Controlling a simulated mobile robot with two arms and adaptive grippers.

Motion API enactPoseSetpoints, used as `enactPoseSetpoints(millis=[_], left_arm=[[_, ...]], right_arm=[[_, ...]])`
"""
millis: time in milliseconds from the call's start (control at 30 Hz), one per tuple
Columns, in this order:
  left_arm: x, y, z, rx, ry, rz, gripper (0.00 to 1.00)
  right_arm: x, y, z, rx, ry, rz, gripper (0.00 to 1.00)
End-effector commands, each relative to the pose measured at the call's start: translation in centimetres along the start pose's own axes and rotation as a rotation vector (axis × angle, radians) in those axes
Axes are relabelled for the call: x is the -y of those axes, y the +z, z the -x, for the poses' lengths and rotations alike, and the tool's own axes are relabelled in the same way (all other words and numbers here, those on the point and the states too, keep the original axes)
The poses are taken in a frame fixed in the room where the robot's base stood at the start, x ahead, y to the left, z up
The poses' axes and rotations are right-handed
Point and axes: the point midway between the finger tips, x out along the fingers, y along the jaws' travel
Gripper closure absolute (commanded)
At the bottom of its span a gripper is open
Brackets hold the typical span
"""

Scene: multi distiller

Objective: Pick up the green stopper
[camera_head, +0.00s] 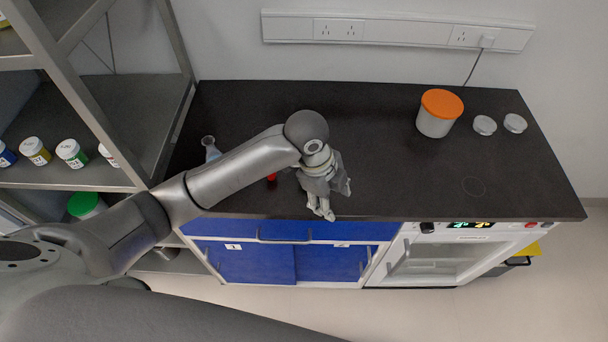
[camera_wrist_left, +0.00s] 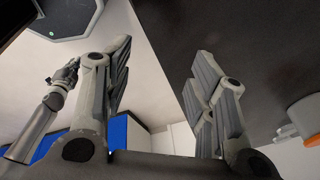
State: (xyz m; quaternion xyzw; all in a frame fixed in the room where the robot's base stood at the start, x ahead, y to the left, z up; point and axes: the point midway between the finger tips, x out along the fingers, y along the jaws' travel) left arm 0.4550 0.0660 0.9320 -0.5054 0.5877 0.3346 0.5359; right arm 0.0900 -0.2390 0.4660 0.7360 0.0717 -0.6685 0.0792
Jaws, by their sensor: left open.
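I cannot make out a green stopper in either view. My left gripper (camera_head: 326,211) is over the front edge of the black bench, fingers pointing down and toward the front. In the left wrist view its two fingers (camera_wrist_left: 160,60) stand wide apart with nothing between them. A small red object (camera_head: 272,178) sits on the bench just left of the gripper, partly hidden by my left arm. A clear flask (camera_head: 210,149) stands further left, partly behind the arm. My right gripper (camera_wrist_left: 68,74) shows small at the left of the wrist view; its jaw state is unclear.
On the black bench (camera_head: 385,150), an orange-lidded jar (camera_head: 435,122) and two small pale round items (camera_head: 484,125) (camera_head: 515,123) stand right. A green-lidded jar (camera_head: 86,206) is low on the left shelf, below several small bottles (camera_head: 71,153). The bench middle is clear.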

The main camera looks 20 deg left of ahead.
Motion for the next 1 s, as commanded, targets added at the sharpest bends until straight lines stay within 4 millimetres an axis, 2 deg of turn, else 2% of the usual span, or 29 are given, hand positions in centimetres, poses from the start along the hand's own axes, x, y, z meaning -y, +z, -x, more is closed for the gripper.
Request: enactPoseSetpoints(millis=[33, 233, 400, 533, 667, 900, 1000], left_arm=[[1.2, 1.0, 1.1, 0.031, 0.013, -0.067, 0.49], [3.8, 4.6, 4.7, 0.115, 0.104, -0.282, 0.49], [5.2, 7.1, 7.6, 0.154, 0.162, -0.384, 0.49], [5.7, 8.0, 8.9, 0.166, 0.186, -0.421, 0.49], [5.6, 8.5, 8.4, 0.168, 0.197, -0.432, 0.49], [5.0, 9.2, 4.8, 0.166, 0.197, -0.432, 0.49], [4.9, 9.4, 4.0, 0.167, 0.194, -0.433, 0.49]], right_arm=[[0.1, 0.1, 0.1, 0.002, -0.001, 0.000, 1.00], [0.2, 0.2, 0.2, 0.004, -0.003, 0.001, 1.00], [0.6, 0.2, 0.2, 0.005, -0.007, 0.001, 1.00], [0.8, 0.2, 0.2, 0.005, -0.010, 0.001, 1.00], [0.8, 0.2, 0.5, 0.005, -0.010, 0.001, 1.00], [0.8, 0.1, 1.2, 0.005, -0.010, 0.001, 1.00], [0.7, 0.1, 1.3, 0.005, -0.009, 0.001, 1.00]])
